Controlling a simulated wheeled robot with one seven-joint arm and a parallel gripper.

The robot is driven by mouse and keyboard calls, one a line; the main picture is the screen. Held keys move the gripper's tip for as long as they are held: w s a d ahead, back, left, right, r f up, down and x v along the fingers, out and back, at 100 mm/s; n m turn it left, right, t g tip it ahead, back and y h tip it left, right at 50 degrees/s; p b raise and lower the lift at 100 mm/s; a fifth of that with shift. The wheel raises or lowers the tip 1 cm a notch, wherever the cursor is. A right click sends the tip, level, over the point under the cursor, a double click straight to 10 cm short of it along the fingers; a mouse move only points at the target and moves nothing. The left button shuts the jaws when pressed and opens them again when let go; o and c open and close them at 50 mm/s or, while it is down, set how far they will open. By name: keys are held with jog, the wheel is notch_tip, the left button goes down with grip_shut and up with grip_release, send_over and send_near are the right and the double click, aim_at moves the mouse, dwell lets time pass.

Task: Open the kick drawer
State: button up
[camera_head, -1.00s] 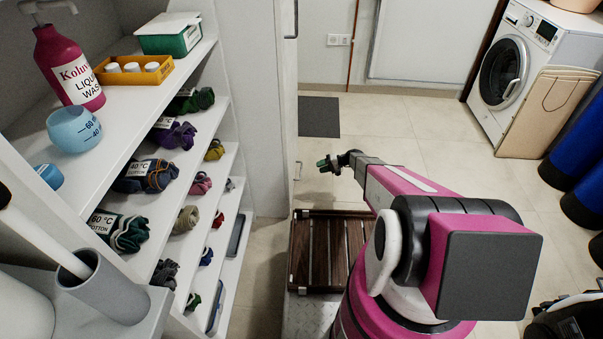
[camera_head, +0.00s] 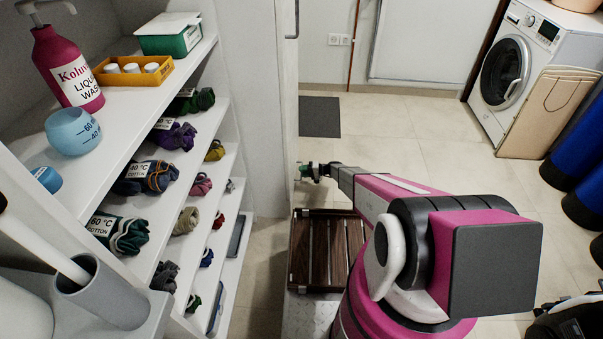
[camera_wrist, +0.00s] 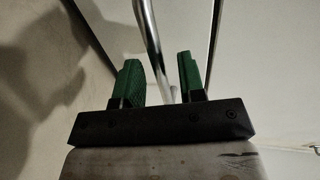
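My gripper (camera_head: 306,171) is low beside the edge of the tall white cabinet (camera_head: 256,110), at the place of a small handle on its lower front, which the gripper now mostly hides. In the wrist view, my gripper (camera_wrist: 160,75) has its two green fingers apart. A shiny metal bar (camera_wrist: 148,35) runs down between the fingers, with a gap visible on at least one side. I cannot tell how deep the bar sits between them. The outline of the kick drawer's front cannot be made out in the head view, and no opening shows.
A dark slatted wooden platform (camera_head: 328,250) lies below my forearm. Open shelves (camera_head: 150,110) with rolled clothes stand at the left. A grey mat (camera_head: 319,116) lies on the tiled floor, and a washing machine (camera_head: 520,60) stands at the back right. The middle floor is clear.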

jog(key=shift+a+f, duration=0.1)
jog(key=shift+a, duration=0.45)
grip_shut()
jog(key=shift+d, duration=0.15)
jog(key=f+v, duration=0.3)
jog(key=v, duration=1.3)
jog(key=d+f+v, duration=0.1)
jog(key=f+v, duration=0.3)
jog(key=v, duration=1.3)
jog(key=shift+d, duration=0.35)
grip_release()
jog(key=shift+r, duration=0.1)
